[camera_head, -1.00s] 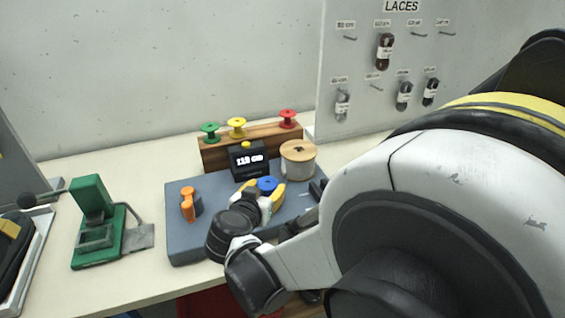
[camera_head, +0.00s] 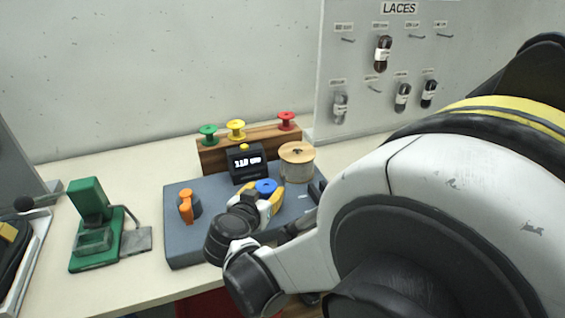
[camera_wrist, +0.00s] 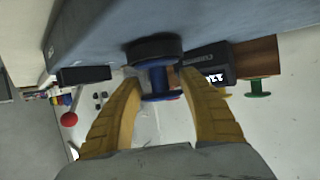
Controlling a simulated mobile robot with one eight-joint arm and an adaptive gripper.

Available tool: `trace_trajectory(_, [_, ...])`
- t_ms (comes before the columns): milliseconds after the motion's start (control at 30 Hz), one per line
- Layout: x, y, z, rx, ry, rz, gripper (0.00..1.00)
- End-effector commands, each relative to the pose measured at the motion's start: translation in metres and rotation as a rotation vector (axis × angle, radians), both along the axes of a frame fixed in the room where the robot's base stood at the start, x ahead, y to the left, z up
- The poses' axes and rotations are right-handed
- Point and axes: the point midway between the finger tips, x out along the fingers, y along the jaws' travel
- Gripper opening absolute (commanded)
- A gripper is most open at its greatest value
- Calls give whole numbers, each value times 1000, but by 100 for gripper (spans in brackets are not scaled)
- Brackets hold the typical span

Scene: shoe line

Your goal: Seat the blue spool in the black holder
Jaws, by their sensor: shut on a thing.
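The blue spool (camera_head: 266,186) is between the yellow fingers of my gripper (camera_head: 266,198), over the grey-blue base. In the wrist view the fingers (camera_wrist: 158,100) are shut on the blue spool (camera_wrist: 160,85) from both sides. The round black holder (camera_wrist: 154,48) lies right at the spool's far end in the wrist view, between the spool and the base. The spool lines up with it, but I cannot tell whether it is fully down in it. In the head view the holder is hidden behind the spool and my gripper.
The grey-blue base (camera_head: 215,240) also carries an orange clamp (camera_head: 186,207), a black display box (camera_head: 246,163) and a wooden-topped reel (camera_head: 297,164). Behind, a wooden rack (camera_head: 217,156) bears green, yellow and red spools. A green device (camera_head: 92,222) stands left.

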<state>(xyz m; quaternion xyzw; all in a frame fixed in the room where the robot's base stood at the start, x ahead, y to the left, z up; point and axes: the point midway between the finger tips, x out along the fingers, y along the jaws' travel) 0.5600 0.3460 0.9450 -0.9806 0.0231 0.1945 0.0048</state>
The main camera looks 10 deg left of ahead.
Motion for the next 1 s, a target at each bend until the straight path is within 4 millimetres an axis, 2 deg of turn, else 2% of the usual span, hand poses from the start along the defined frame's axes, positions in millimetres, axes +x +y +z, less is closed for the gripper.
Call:
trace_trajectory(500, [0,0,-11,0,0,0,19])
trace_trajectory(533, [0,0,-11,0,0,0,52])
trace_trajectory(567, [0,0,-11,0,0,0,57])
trace_trajectory(867, [-1,0,-10,0,0,0,57])
trace_trajectory(1000, [-9,1,-6,-1,0,1,57])
